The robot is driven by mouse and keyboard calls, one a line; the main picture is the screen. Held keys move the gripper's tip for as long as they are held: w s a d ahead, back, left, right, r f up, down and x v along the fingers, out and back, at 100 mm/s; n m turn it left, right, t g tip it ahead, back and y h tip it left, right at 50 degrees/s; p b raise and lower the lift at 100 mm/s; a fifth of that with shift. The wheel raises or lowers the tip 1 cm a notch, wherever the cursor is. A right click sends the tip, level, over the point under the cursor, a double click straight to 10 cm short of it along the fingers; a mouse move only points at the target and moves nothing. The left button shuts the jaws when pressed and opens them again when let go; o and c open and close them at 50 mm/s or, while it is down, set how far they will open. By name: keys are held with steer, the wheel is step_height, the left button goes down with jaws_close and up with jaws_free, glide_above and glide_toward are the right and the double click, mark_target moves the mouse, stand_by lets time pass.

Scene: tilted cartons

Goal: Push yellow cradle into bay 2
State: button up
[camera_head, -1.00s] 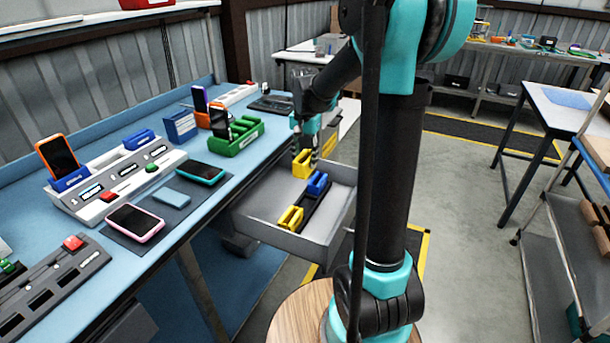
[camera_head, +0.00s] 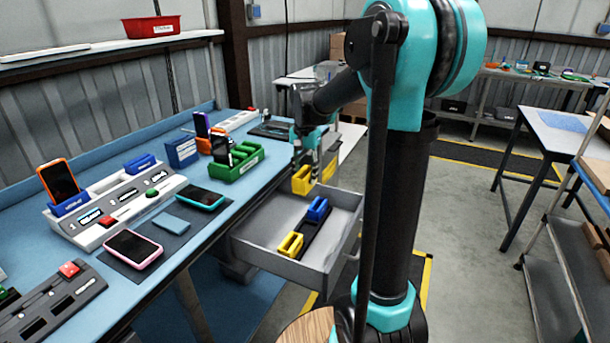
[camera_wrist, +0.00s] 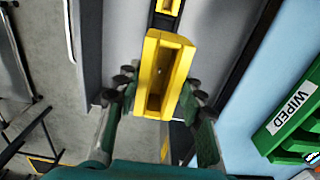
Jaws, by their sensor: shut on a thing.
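My gripper (camera_head: 303,160) is shut on a yellow cradle (camera_head: 302,181) and holds it above the back part of the open drawer. In the wrist view, the cradle (camera_wrist: 164,80) lies between the two fingers, with its long slot facing the camera. The white station (camera_head: 118,212) on the bench has a blue cradle with an orange phone at its left end and another blue cradle (camera_head: 140,163) farther back. An empty-looking slot lies between them.
The grey drawer (camera_head: 268,258) holds a second yellow cradle (camera_head: 290,244) and a blue cradle (camera_head: 318,208) in a dark strip. A green rack (camera_head: 240,163), marked WIPED in the wrist view, stands on the bench. Phones lie in front of the station.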

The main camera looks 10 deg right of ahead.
steer(key=shift+r, duration=0.65)
stand_by(0.3)
steer(key=shift+r, duration=1.45)
